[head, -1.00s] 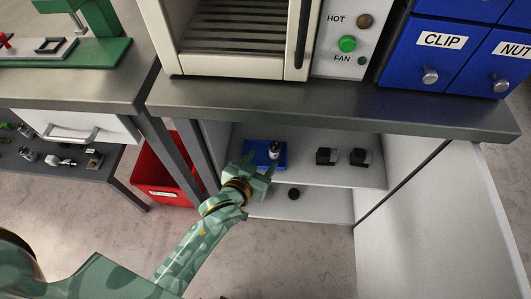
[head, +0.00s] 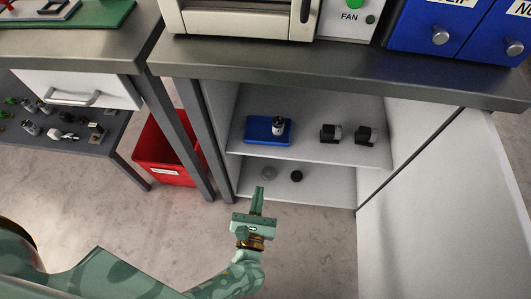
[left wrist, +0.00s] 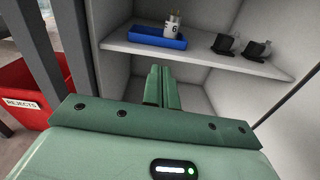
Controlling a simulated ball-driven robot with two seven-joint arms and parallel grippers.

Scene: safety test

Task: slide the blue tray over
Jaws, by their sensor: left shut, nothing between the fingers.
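The blue tray (head: 257,134) lies at the left of the upper shelf inside the open cabinet. My left gripper (head: 257,190) is shut and empty, in front of the cabinet and below the upper shelf, apart from the tray. Its closed fingers show in the left wrist view (left wrist: 161,72). My right gripper is not in view.
Two small black-and-grey parts (head: 330,133) (head: 366,135) sit right of the tray on the upper shelf (head: 300,151). A dark round part (head: 296,176) and a grey disc (head: 268,173) lie on the lower shelf. A red bin (head: 165,150) stands left. The open cabinet door (head: 440,210) stands right.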

